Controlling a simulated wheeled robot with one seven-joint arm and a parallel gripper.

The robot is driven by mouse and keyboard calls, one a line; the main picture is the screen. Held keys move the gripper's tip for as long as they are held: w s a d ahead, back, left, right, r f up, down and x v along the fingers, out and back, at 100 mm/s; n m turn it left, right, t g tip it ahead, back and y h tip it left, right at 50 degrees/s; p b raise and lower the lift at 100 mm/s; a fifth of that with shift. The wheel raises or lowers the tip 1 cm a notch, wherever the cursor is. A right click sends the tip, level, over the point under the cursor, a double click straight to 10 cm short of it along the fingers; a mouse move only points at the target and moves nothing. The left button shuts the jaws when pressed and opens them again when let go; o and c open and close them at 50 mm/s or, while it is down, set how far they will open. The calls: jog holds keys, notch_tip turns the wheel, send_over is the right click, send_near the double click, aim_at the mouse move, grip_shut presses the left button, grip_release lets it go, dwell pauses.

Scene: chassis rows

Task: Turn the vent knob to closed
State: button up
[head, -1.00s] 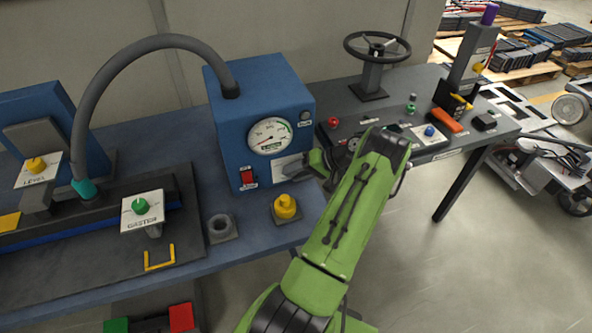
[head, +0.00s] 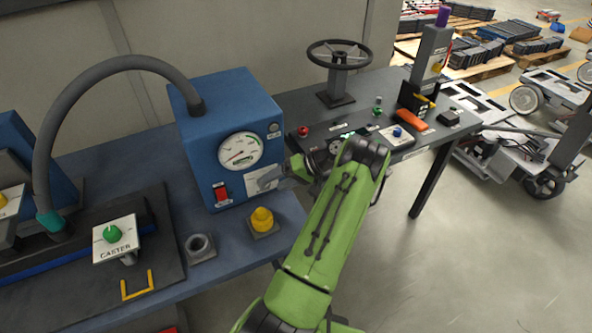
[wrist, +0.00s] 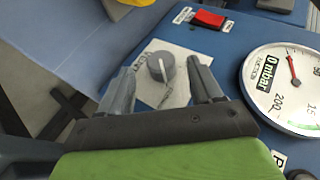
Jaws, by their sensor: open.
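The vent knob (wrist: 160,67) is a round grey knob with a pale pointer line. In the wrist view my gripper (wrist: 161,78) is open, with one finger on each side of the knob. Whether the fingers touch it cannot be told.
A round gauge (head: 240,151) and a red switch (head: 221,194) are on the box near the plate. A yellow knob (head: 262,219) stands on the bench below. A handwheel (head: 339,55) and small controls stand on the table to the right.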

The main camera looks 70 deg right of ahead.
jog(key=p+v, duration=0.3)
jog(key=v, duration=0.9)
jog(key=shift+s+r, duration=0.15)
jog(key=shift+r, duration=0.1)
jog(key=shift+d, duration=0.1)
